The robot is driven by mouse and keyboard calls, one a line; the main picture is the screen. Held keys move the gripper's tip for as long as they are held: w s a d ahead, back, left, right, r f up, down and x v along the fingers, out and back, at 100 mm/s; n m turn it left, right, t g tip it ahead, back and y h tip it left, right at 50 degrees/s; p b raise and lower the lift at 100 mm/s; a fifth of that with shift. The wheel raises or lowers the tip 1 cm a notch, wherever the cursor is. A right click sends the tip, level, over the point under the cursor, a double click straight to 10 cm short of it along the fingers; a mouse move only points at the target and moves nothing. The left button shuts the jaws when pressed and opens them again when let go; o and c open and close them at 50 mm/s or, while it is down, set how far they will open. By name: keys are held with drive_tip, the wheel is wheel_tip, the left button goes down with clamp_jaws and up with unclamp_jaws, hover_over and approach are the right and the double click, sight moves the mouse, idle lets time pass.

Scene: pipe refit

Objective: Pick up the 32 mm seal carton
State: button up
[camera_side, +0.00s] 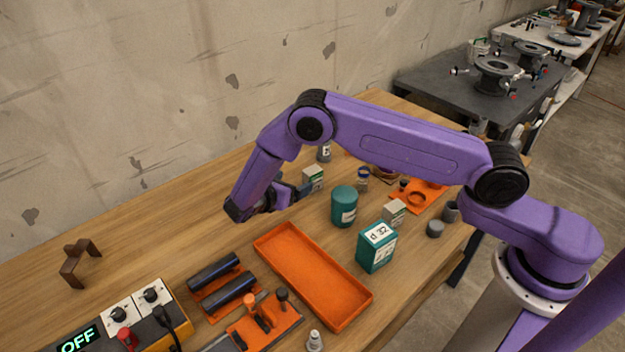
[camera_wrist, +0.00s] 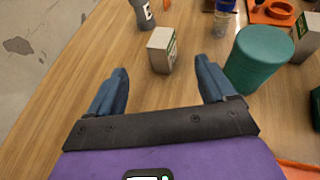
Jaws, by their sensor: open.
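A teal box (camera_side: 377,248) with a white label reading "d 32" stands right of the orange tray in the side view. Two small grey cartons with green sides also stand on the bench, one near my gripper (camera_side: 313,179) and one behind the teal box (camera_side: 394,212). Their print is too small to read, so I cannot tell which carton is the 32 mm seal carton. My gripper (camera_side: 292,192) is open and empty, pointing at the nearer grey carton. In the wrist view this carton (camera_wrist: 161,52) stands upright just beyond and between the spread fingertips (camera_wrist: 163,72).
A teal cylinder (camera_side: 344,206) stands right of my gripper; it also shows close to the right finger (camera_wrist: 262,58). A grey bottle (camera_wrist: 143,14) stands beyond the carton. The empty orange tray (camera_side: 312,275) lies in front.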

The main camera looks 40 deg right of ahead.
sight(316, 171)
drive_tip(key=x, duration=1.3)
drive_tip(key=shift+d+f, duration=0.1)
drive_tip(key=shift+d, duration=0.1)
drive_tip(key=c, duration=1.4)
